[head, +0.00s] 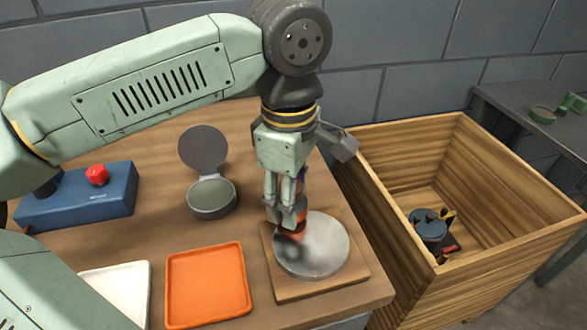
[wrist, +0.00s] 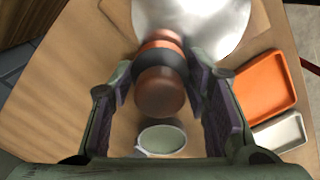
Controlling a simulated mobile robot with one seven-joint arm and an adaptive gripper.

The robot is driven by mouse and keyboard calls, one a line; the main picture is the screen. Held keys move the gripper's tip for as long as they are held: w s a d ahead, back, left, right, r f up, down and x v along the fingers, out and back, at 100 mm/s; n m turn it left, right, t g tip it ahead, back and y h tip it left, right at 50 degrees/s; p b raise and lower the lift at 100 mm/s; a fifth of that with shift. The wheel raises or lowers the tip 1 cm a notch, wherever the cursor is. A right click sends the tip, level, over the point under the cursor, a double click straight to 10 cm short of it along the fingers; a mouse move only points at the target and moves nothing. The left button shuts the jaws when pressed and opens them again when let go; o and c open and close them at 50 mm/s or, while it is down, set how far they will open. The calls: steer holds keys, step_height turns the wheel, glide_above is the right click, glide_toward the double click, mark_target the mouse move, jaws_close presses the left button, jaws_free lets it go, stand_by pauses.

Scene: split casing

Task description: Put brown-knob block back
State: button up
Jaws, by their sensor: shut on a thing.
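My gripper (head: 287,222) is shut on the brown-knob block (head: 292,232), mostly hidden by the fingers in the head view. In the wrist view the block shows a rounded brown knob (wrist: 160,96), a dark band and an orange-brown part beyond it, between the two fingers (wrist: 163,100). The block is at the left part of a round silver metal disc (head: 322,245), which lies on a square wooden board (head: 295,290). I cannot tell whether the block touches the disc.
An orange tray (head: 207,284) and a white tray (head: 118,286) lie at the front left. A round grey container (head: 211,197) with its lid raised stands behind them. A blue box with a red button (head: 97,174) is far left. A deep wooden crate (head: 500,185) stands to the right.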

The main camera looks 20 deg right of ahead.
steer(key=w+d, duration=0.1)
steer(key=w, duration=0.2)
steer(key=w+d+p, duration=0.1)
steer(key=w, duration=0.2)
steer(key=w+p, duration=0.1)
steer(key=w, duration=0.2)
steer(key=shift+w+d+f, duration=0.35)
steer(key=shift+d+f, duration=0.05)
step_height(320, 180, down, 3)
steer(key=shift+f+p, duration=0.2)
steer(key=shift+p, duration=0.65)
steer(key=shift+f+b, duration=0.3)
steer(key=o, duration=1.3)
steer(key=shift+r, duration=0.1)
steer(key=shift+r+p, duration=0.25)
steer(key=shift+p, duration=0.1)
step_height(320, 180, up, 12)
steer(key=shift+a+f+b, duration=0.1)
steer(key=shift+f+b, duration=0.05)
steer(key=shift+b, duration=0.75)
